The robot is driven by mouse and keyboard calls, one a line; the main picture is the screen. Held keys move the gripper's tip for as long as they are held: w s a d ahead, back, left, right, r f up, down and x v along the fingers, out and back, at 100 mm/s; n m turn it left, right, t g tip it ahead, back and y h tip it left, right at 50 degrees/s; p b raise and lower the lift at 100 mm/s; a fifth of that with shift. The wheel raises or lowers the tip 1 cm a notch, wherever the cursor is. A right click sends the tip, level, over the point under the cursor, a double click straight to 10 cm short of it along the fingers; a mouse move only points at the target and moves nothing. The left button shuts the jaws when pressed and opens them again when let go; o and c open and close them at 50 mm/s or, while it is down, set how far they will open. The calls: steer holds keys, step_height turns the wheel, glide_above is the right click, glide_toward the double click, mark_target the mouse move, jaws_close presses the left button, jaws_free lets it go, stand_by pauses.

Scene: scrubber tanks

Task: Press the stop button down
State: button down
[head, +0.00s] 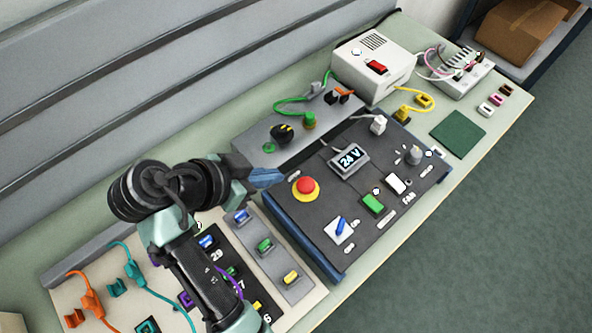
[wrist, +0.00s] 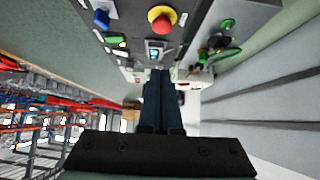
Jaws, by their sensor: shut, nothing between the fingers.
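The stop button (head: 306,186) is a red mushroom head on a yellow ring, on the dark control panel (head: 321,226) in the head view. The red button also shows near the top of the wrist view (wrist: 161,20). My gripper (head: 281,177) has blue fingers that are shut and empty. In the head view its tip points right, to the left of the button and apart from it in the picture. In the wrist view the closed fingers (wrist: 159,76) point up the picture, with the button beyond their tips. The height between fingertips and button is hard to tell.
The panel also carries a blue switch (head: 341,227), a green button (head: 373,204), a grey knob (head: 414,155) and a 24 V display (head: 348,159). A green pad (head: 458,134) lies at right.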

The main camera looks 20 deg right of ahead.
steer(key=p, duration=0.2)
glide_above(310, 180)
steer(key=s+a, duration=0.1)
steer(key=a, duration=0.2)
step_height(310, 180, down, 7)
steer(key=shift+s+d+r, duration=0.1)
steer(key=shift+s, duration=0.05)
step_height(310, 180, down, 3)
steer(key=shift+r+p, duration=0.2)
steer(key=shift+p, duration=0.2)
steer(key=shift+f, duration=0.85)
